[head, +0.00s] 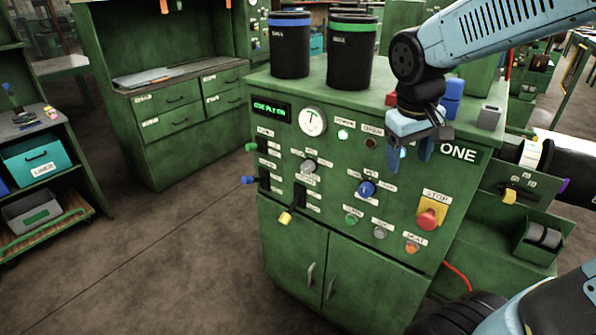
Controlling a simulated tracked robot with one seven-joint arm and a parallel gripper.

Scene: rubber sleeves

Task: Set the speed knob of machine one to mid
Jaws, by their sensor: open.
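Machine one (340,215) is a green cabinet with a sloped control panel and "ONE" at its upper right. A blue knob (366,188) sits on the panel's middle right with small labels around it. A grey knob (309,166) with labels sits left of it. The label text is too small to read, so I cannot tell for sure which is the speed knob, nor their exact settings. My gripper (412,152) hangs open and empty in front of the panel's upper right, above and right of the blue knob, apart from both knobs.
A red stop button (427,219) on a yellow plate sits right of the blue knob. Green, grey and orange buttons are below. Levers (286,217) stick out at left. Floor at left is clear.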

